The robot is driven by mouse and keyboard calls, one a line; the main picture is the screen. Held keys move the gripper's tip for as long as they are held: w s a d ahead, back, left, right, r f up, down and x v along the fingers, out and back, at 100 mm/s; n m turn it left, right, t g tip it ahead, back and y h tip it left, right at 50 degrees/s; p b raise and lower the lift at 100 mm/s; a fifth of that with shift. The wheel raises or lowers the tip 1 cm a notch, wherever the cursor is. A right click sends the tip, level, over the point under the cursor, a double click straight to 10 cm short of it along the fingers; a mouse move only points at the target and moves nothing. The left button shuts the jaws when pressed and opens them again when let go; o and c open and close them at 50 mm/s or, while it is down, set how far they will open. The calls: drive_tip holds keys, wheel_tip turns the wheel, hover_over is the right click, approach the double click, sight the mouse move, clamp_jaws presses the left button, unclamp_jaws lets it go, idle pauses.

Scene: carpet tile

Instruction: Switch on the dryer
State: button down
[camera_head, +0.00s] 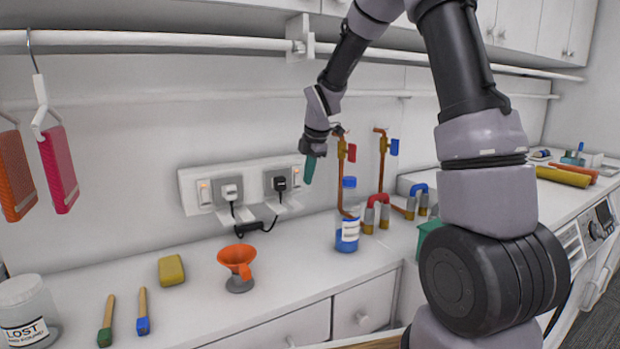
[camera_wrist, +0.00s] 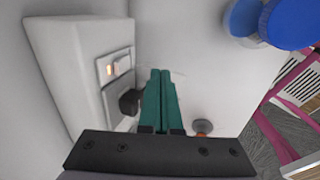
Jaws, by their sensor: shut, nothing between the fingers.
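A white wall socket box (camera_head: 250,172) holds a white plug (camera_head: 230,191) and a black plug (camera_head: 280,183). A switch (camera_head: 204,193) with an orange light sits left of the white plug; another (camera_head: 296,178) sits right of the black plug. In the wrist view, a switch with a small orange light (camera_wrist: 113,68) shows beside the black plug (camera_wrist: 129,102).
A blue-capped bottle (camera_head: 347,236) and copper pipes (camera_head: 381,160) with valves stand close to the right. A rail (camera_head: 150,40) crosses above.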

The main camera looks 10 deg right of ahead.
drive_tip(key=s+v, duration=0.2)
drive_tip(key=v, duration=0.6)
drive_tip(key=shift+d, duration=0.25)
drive_tip(key=shift+s, duration=0.1)
drive_tip(key=s+d+r+m+t, duration=0.1)
drive_tip(key=s+d+r+m, duration=0.1)
drive_tip(key=s+m, duration=0.6)
drive_tip(key=s+d+r+m+t, duration=0.1)
drive_tip(key=s+r+m, duration=0.3)
drive_tip(key=s+m, duration=0.5)
drive_tip(key=s+d+r+m+t, duration=0.1)
drive_tip(key=s+d+r+m, duration=0.2)
drive_tip(key=s+m, duration=0.5)
drive_tip(key=shift+s+d+r+m+t+y, duration=0.2)
drive_tip(key=shift+r+m+t+y, duration=0.1)
drive_tip(key=shift+r+m+y, duration=0.1)
drive_tip(key=shift+d, duration=0.1)
